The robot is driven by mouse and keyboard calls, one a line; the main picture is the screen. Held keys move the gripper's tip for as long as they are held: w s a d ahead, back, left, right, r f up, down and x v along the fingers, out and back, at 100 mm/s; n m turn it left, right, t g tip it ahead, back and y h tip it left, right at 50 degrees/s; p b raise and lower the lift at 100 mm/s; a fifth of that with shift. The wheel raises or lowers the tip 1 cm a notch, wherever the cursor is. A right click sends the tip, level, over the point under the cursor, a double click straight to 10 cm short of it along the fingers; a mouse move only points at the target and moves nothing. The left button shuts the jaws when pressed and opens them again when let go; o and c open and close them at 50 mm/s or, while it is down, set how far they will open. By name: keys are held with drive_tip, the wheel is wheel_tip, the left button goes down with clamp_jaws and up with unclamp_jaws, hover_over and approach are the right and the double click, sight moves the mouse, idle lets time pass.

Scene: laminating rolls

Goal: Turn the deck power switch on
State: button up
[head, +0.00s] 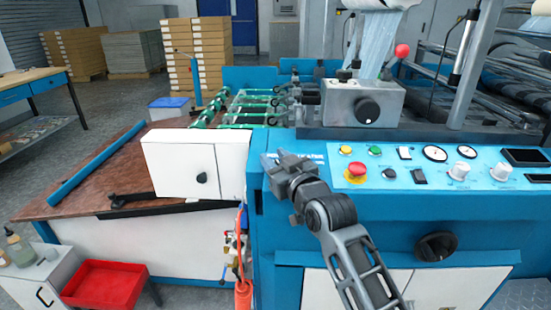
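My gripper (283,160) is grey and hangs in front of the left end of the blue control panel (330,203). Nothing shows in it, and at this angle I cannot tell whether its fingers are open or shut. A large black rotary switch (436,246) is on the front face below. A black knob (202,178) is on the white box at left. No readable label shows which is the deck power switch.
A red emergency button (356,169) on a yellow base and a green button (375,149) lie between my gripper and the rockers. Gauges (434,153) and white knobs (459,171) are farther right. A grey box (362,103) with a red-ball lever rises behind the panel.

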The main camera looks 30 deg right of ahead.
clamp_jaws()
idle(0.3)
drive_tip(key=shift+f, duration=0.1)
